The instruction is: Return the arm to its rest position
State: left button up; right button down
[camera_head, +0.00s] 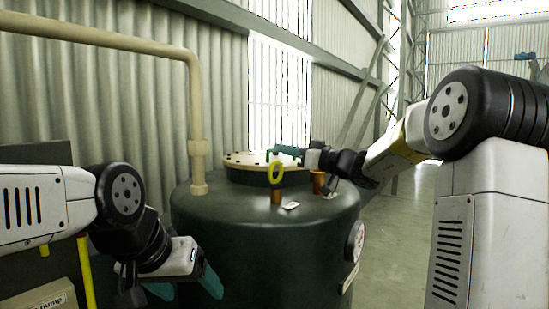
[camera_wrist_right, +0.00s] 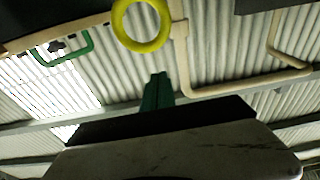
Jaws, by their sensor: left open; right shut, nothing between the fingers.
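My right gripper (camera_head: 284,151) reaches in from the right above the dark green tank (camera_head: 235,225). In the right wrist view its teal fingers (camera_wrist_right: 157,90) are together with nothing between them. A yellow ring handle (camera_head: 275,174) stands upright on a copper-coloured fitting (camera_head: 277,196) on the tank top, close to the right gripper in the head view. The ring also shows in the right wrist view (camera_wrist_right: 142,42), apart from the fingers. My left gripper (camera_head: 187,287) hangs low at the left, in front of the tank, its teal fingers spread and empty.
A second copper fitting (camera_head: 318,182) and a small pale tag (camera_head: 291,206) are on the tank top. A flanged lid (camera_head: 238,161) is behind them. A beige pipe (camera_head: 195,110) rises at the tank's left. A gauge (camera_head: 356,241) is on its right side. Open floor (camera_head: 392,235) lies right.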

jog(key=r+v, duration=0.1)
jog(key=v, duration=0.7)
jog(key=s+a+f+m+g+h, duration=0.25)
jog(key=s+f, duration=0.25)
jog(key=s, duration=0.4)
jog(key=s+a+f+m+g+h, duration=0.1)
jog(key=s+a+f+g+h, duration=0.3)
jog(key=s, duration=0.5)
jog(key=s+d+f+m+t+h, duration=0.1)
jog(key=s+d+f+m+h, duration=0.5)
jog(key=s+d+f, duration=0.4)
jog(key=shift+s+d+f+m+h, duration=0.35)
jog(key=shift+s+d+h, duration=0.3)
jog(key=shift+s, duration=0.3)
